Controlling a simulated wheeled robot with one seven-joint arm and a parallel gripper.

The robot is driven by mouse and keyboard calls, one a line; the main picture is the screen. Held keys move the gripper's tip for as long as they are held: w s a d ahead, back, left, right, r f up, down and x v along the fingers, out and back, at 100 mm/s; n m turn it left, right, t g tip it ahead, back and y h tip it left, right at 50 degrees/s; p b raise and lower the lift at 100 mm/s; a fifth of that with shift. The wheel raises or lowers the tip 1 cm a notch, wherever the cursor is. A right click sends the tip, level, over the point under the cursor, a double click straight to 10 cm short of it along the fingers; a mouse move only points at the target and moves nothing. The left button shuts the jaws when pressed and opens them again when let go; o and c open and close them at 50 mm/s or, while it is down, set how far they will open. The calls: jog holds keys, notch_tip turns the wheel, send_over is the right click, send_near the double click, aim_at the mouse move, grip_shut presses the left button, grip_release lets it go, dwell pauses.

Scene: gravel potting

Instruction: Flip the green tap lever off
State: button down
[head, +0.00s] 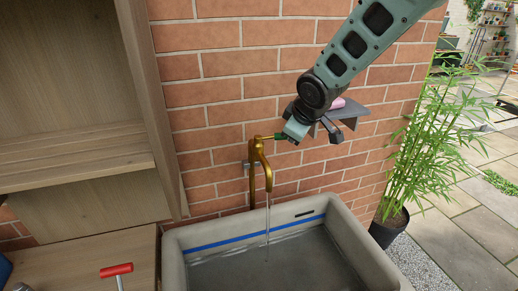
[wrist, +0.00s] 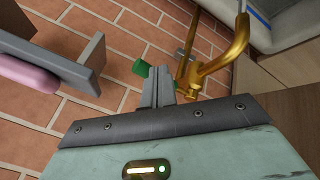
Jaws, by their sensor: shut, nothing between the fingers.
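The brass tap (head: 259,160) stands against the brick wall above the sink, and a thin stream of water (head: 268,222) runs from its spout. Its green lever (head: 280,137) points out to the right at the top of the tap. My gripper (head: 290,138) is right at the lever's end and partly covers it. In the wrist view my gripper (wrist: 158,82) is shut and empty, with the lever's green tip (wrist: 140,67) just beside its fingers. The brass tap (wrist: 225,60) is on the other side of the fingers. I cannot tell whether they touch the lever.
The stone sink (head: 340,226) with a blue line holds water below the tap. A grey wall shelf (head: 368,110) with a pink item (wrist: 25,73) is close to my gripper. A wooden cabinet (head: 155,110) stands left; a red-handled tool (head: 116,270) lies on the counter. A potted bamboo (head: 390,218) stands right.

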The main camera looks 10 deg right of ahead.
jog(key=shift+w+d, duration=0.25)
jog(key=shift+w, duration=0.4)
jog(key=shift+w+d, duration=0.2)
jog(key=shift+w, duration=0.7)
jog(key=shift+w+r, duration=0.15)
